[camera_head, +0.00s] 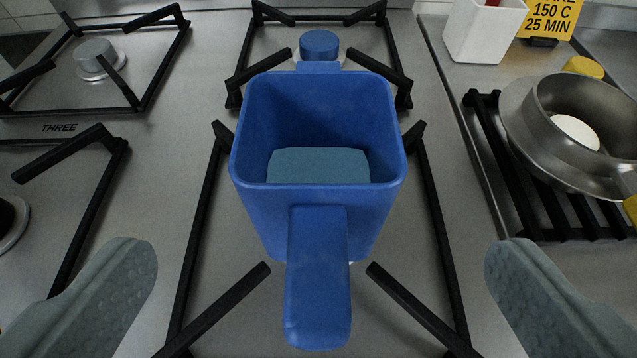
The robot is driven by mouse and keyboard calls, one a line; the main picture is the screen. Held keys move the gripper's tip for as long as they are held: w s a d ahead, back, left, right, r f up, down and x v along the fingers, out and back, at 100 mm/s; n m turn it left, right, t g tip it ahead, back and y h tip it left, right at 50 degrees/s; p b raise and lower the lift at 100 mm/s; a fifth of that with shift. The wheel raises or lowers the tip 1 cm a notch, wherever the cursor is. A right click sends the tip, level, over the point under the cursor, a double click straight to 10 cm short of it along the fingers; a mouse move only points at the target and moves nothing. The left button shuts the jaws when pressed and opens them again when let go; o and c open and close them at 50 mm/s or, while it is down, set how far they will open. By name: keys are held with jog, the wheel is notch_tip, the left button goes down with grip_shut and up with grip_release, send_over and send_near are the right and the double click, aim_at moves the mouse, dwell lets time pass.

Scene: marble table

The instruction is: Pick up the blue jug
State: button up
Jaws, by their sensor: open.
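The blue jug (318,208) stands upright on the middle burner grate of a stove, in the centre of the view. It is square with an open top, and a flat grey-blue surface shows inside it. Its handle (318,280) points toward me. A round blue knob-like part (320,46) shows at its far side. My gripper (320,268) is open, with one grey finger at lower left and one at lower right. The handle lies between the fingers, with a wide gap on both sides. Neither finger appears to touch the jug.
Black grate bars (205,220) surround the jug. A metal pan (575,130) with a white egg-like thing (575,132) sits on a rack at right. A white container (485,32) and a yellow sign (549,18) stand at the back right. Another burner (95,58) is at upper left.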

aim_at(318, 196)
jog(key=shift+x, duration=4.3)
jog(key=shift+s+f, duration=0.1)
jog(key=shift+c, duration=0.4)
jog(key=c, duration=1.8)
notch_tip(318, 196, up, 10)
jog(key=o, duration=1.1)
jog(key=c, duration=0.3)
